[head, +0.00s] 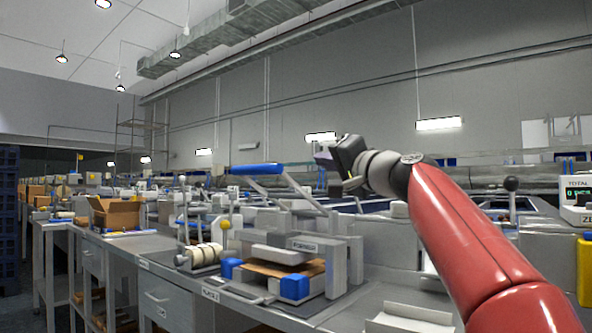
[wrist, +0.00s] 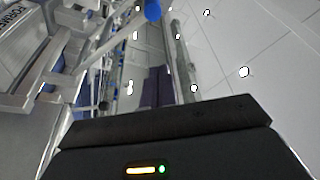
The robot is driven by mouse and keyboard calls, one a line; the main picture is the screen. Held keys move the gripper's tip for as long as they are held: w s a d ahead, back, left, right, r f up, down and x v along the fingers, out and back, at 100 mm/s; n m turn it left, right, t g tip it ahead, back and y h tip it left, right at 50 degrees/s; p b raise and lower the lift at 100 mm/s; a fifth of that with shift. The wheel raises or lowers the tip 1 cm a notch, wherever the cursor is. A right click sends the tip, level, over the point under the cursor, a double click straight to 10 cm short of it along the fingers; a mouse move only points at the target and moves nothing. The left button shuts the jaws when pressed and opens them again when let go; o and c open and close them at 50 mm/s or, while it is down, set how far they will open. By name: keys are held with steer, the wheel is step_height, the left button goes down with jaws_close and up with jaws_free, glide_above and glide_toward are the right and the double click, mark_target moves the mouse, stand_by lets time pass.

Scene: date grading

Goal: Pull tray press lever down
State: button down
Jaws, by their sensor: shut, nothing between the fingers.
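The tray press (head: 348,262) stands on the bench in the middle of the head view, with blue blocks at its front corners and a flat brown piece inside. Its lever (head: 303,192) is raised and ends in a blue handle (head: 258,169). My gripper (head: 324,157) is shut and empty, up and to the right of the handle in the picture and apart from it. In the wrist view the blue handle (wrist: 152,10) shows at the top edge, partly cut off, and the press (wrist: 25,45) lies sideways at the left. My fingertips are hard to make out.
A roller unit (head: 205,255) stands left of the press, and an open cardboard box (head: 115,214) sits farther left. A white tray (head: 410,318) lies at the front. A scale (head: 577,195) and yellow container (head: 584,270) stand at the right. Space above the press is free.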

steer(key=shift+r, duration=0.1)
steer(key=r+p+x, duration=0.1)
steer(key=p+x, duration=0.6)
steer(key=x, duration=0.3)
steer(key=f+b, duration=0.1)
steer(key=s+a+f+b, duration=0.1)
steer(key=s+f+b, duration=0.1)
steer(key=shift+s+a+f, duration=0.25)
steer(key=shift+a, duration=0.15)
